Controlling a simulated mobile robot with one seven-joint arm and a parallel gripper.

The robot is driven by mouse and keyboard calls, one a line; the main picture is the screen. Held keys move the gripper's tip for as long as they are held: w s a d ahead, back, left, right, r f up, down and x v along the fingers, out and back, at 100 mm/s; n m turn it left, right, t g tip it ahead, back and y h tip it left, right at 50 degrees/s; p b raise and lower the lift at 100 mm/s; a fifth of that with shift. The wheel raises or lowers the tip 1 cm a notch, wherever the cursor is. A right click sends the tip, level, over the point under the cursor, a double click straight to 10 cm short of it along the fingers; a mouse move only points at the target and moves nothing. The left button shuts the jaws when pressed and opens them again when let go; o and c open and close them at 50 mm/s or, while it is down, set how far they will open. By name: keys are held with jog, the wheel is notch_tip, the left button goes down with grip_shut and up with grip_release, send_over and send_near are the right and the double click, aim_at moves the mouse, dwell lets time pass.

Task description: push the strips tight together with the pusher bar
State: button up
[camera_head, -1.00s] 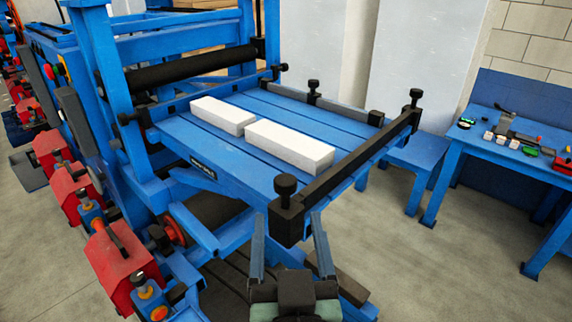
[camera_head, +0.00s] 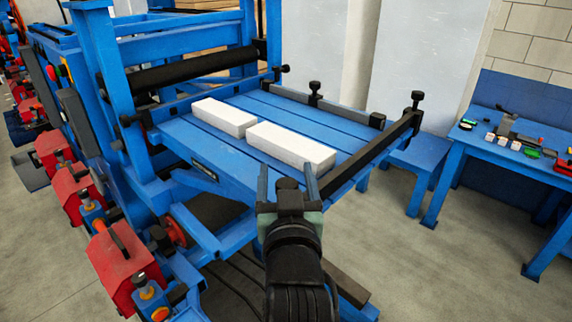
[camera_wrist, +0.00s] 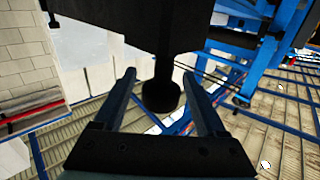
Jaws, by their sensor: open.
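Two white strips lie flat on the slatted blue table, one further left (camera_head: 224,117) and one further right (camera_head: 291,145), nearly end to end with a narrow gap between them. The black pusher bar (camera_head: 370,151) runs along the table's right edge, apart from the strips, with a knob at each end. My gripper (camera_head: 287,178) is open at the bar's near end, its fingers on either side of the near knob (camera_head: 286,184). The wrist view shows this knob (camera_wrist: 162,97) between the open fingers (camera_wrist: 163,88); I cannot tell whether they touch it.
A grey stop rail (camera_head: 345,108) with black knobs lines the table's far edge. A black roller (camera_head: 190,68) in a blue frame stands at the left. Red units (camera_head: 120,253) line the lower left. A blue workbench (camera_head: 490,148) with small items stands at the right.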

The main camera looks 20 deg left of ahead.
jog(key=shift+w+a, duration=0.15)
jog(key=shift+w, duration=0.15)
jog(key=shift+c, duration=0.3)
grip_shut()
dwell(1.0)
